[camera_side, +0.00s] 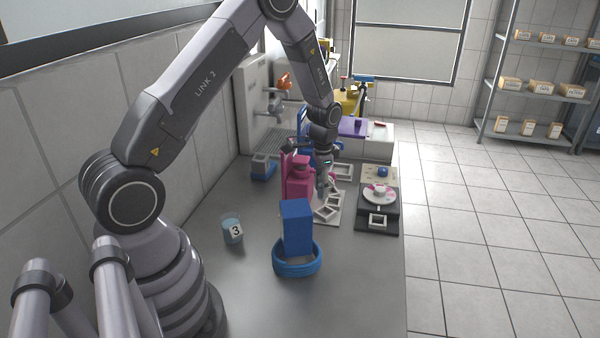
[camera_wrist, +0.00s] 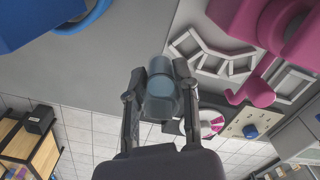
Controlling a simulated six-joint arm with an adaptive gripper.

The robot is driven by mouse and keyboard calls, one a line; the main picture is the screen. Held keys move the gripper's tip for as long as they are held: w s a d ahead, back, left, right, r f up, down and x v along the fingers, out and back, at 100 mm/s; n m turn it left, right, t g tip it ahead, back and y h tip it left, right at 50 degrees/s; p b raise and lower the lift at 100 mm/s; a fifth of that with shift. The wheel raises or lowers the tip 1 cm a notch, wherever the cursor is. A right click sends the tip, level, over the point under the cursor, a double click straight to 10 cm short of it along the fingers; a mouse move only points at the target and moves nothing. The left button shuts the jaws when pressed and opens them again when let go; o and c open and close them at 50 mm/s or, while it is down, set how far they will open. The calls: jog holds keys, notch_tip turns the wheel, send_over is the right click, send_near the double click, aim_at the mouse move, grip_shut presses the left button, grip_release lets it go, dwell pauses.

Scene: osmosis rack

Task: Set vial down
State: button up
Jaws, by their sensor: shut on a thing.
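The vial (camera_wrist: 161,92) is a blue-grey, see-through cylinder in the middle of the wrist view. My gripper (camera_wrist: 158,78) is shut on it, with one dark finger on each side. In the side view my gripper (camera_side: 323,178) points down beside the pink device (camera_side: 298,185), close to the white frames on the bench. The vial cannot be made out clearly there. In the wrist view a grey bench surface shows behind the vial, and I cannot tell whether the vial touches anything.
White open frames (camera_side: 327,209) lie near my gripper. A black unit (camera_side: 377,219) with a white dish stands to their right. A blue block (camera_side: 297,228) stands in a blue ring (camera_side: 297,262) at the front. A beaker marked 3 (camera_side: 232,230) stands left. The front bench has bare room.

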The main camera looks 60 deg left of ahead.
jog(key=w+d+m, duration=0.2)
jog(key=w+d, duration=0.3)
jog(key=d, duration=0.7)
send_over(365, 249)
notch_tip(365, 249, down, 6)
jog(key=shift+r, duration=0.1)
jog(key=shift+f, duration=2)
jog(key=shift+f, duration=0.1)
jog(key=o, duration=0.9)
